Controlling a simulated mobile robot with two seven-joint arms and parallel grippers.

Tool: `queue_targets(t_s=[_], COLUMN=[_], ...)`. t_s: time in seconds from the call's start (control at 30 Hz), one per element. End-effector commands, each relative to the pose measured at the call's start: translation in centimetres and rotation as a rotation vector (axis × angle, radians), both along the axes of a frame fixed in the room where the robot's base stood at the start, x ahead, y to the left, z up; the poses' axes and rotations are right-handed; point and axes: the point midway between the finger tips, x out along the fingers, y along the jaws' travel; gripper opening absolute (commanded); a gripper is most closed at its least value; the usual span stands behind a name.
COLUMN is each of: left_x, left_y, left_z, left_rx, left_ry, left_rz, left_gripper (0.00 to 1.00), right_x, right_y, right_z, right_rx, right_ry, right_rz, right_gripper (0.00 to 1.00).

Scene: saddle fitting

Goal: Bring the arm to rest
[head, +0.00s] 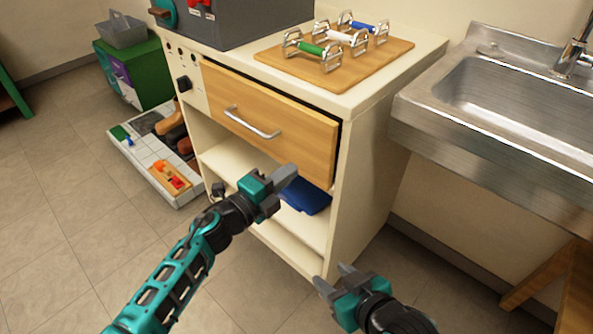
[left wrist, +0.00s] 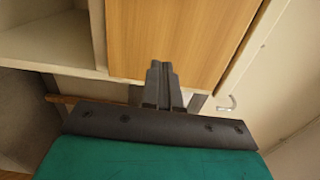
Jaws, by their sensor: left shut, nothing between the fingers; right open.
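My left gripper (head: 286,178) is shut and empty in front of the cabinet, below the wooden drawer front. In the left wrist view its two fingers (left wrist: 160,70) lie together, with a wooden panel (left wrist: 165,35) behind them. My right gripper (head: 333,279) is open and empty, lower in the head view, in front of the cabinet's right corner. Both grippers appear apart from the cabinet, though the left one's exact gap to it is hard to tell.
The cream cabinet (head: 342,215) has a wooden drawer (head: 270,120) with a metal handle and an open shelf holding a blue item (head: 305,196). A wooden board (head: 375,72) with colored-grip saddles lies on top. A steel sink (head: 470,125) stands right. Open floor (head: 60,240) lies left.

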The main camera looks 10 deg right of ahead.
Motion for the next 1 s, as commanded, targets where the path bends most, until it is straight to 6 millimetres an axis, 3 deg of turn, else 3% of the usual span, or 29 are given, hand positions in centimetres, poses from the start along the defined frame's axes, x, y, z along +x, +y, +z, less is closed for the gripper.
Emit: queue_targets(t_s=[0.1,0.3,0.5,0.77,0.87,1.0], left_x=[-2.0,-4.3,-5.3,-5.5,-5.8,-6.8], left_y=[2.9,6.1,7.7,8.0,8.6,11.7], left_z=[0.0,0.0,-0.2,-0.2,-0.1,-0.2], left_rx=[0.005,0.004,0.003,-0.005,-0.068,-0.288], left_ry=[0.005,0.005,0.004,0.011,0.07,0.295], left_rz=[0.001,-0.001,-0.001,0.005,0.061,0.268], left_gripper=[0.0,0.0,0.0,0.0,0.0,0.0], right_x=[-0.3,-0.3,-0.2,-0.2,-0.2,-0.1], right_y=[-0.1,-0.3,-0.3,-0.2,-0.2,-0.1], right_z=[1.0,1.8,2.0,2.1,2.2,2.2], right_rx=[-0.002,-0.004,-0.004,0.001,0.002,0.003], right_ry=[0.004,0.002,0.001,0.001,0.0,-0.001], right_rz=[-0.004,-0.006,-0.006,-0.009,-0.01,-0.01], right_gripper=[0.49,0.49,0.49,0.49,0.49,0.49])
